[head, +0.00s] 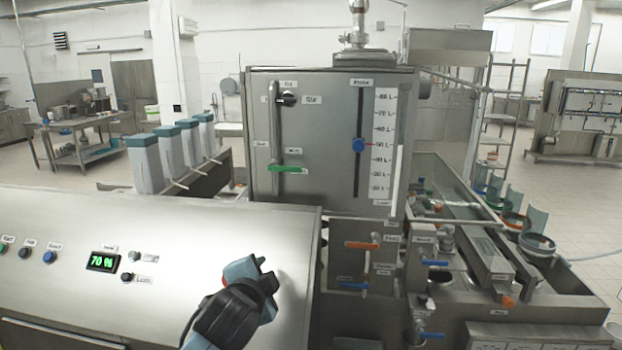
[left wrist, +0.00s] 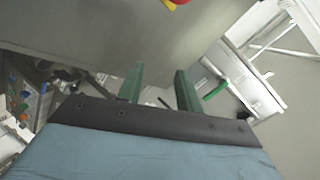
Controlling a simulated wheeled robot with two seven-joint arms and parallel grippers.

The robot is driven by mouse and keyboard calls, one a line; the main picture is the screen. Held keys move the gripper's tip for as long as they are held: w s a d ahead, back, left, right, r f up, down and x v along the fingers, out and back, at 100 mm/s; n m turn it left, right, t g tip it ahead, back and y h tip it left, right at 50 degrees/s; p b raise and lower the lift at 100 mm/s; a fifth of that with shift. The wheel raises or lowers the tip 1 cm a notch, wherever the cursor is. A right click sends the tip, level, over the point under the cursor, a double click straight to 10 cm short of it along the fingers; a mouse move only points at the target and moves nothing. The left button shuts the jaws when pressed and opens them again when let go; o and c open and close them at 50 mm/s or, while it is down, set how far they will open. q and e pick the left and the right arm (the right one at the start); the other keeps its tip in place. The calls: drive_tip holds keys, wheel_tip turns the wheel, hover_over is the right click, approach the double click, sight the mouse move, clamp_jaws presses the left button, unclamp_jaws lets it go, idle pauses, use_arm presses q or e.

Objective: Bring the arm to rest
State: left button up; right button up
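My left gripper (head: 262,272) shows in the head view in front of the sloped steel panel (head: 60,225), with its arm coming up from the bottom. In the left wrist view its two green fingers (left wrist: 158,88) stand apart, with nothing between them. The gripper is open and empty. My right gripper is in neither view.
The steel filler cabinet (head: 335,140) stands ahead, with a green-handled lever (head: 288,169) and a blue slider knob (head: 358,145). The panel display (head: 103,262) reads 70 %. Orange (head: 362,245) and blue (head: 435,263) valve handles are at the right.

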use_arm(q)
drive_tip(key=s+a+f+n+g, duration=0.3)
drive_tip(key=s+f, duration=0.4)
drive_tip(key=s, duration=0.1)
drive_tip(key=s+a+f+n+g, duration=0.2)
drive_tip(key=s+a+f+n, duration=0.1)
drive_tip(key=s+f, duration=0.45)
drive_tip(key=s+a+f+n+g+y, duration=0.1)
drive_tip(key=s+a+f+n+g, duration=0.2)
drive_tip(key=s, duration=0.8)
drive_tip(key=s+a+f+n+g, duration=0.3)
drive_tip(key=s, duration=0.7)
wheel_tip(320, 180, down, 31)
drive_tip(key=s+g+b, duration=0.1)
drive_tip(key=s+b, duration=0.1)
drive_tip(key=b, duration=0.5)
drive_tip(key=s+a+f+b, duration=0.1)
drive_tip(key=s+f+b, duration=0.2)
drive_tip(key=s+f, duration=0.5)
drive_tip(key=s+a+f+g+b, duration=0.1)
drive_tip(key=s+f+b, duration=0.2)
drive_tip(key=s+f, duration=0.5)
wheel_tip(320, 180, down, 5)
drive_tip(key=shift+s+a+r+m, duration=0.1)
drive_tip(key=shift+s+a+m, duration=0.1)
drive_tip(key=shift+a+m, duration=0.1)
